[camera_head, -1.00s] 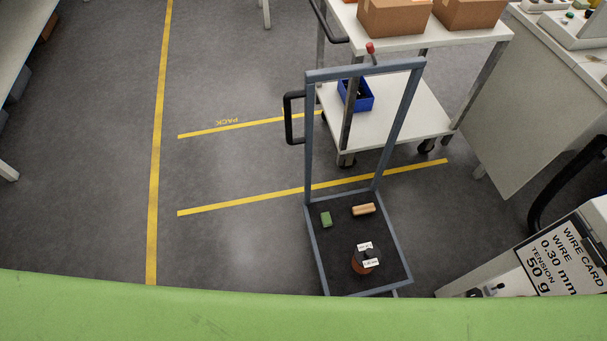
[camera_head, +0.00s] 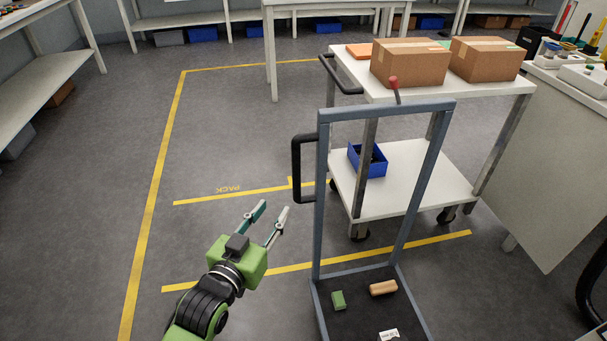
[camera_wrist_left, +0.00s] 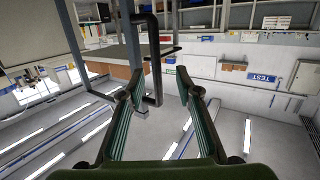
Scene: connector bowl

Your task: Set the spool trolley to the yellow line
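The spool trolley (camera_head: 321,190) is a blue-grey upright frame with a dark low deck and a black side handle (camera_head: 296,170). It stands near the front yellow line (camera_head: 435,241), which passes by the back of its deck. A green block (camera_head: 338,300) and a tan block (camera_head: 383,288) lie on the deck; its front is cut off. My left gripper (camera_head: 274,212) is open and empty, left of the frame and below the handle, apart from both. In the left wrist view, the black handle (camera_wrist_left: 158,62) shows beyond the open fingers. My right gripper is out of view.
A white cart (camera_head: 415,185) with cardboard boxes (camera_head: 410,62) and a blue bin (camera_head: 367,160) stands close behind the trolley. A cabinet (camera_head: 540,170) is at the right. Another yellow line (camera_head: 240,193) marked PACK lies farther back. The floor at left is clear.

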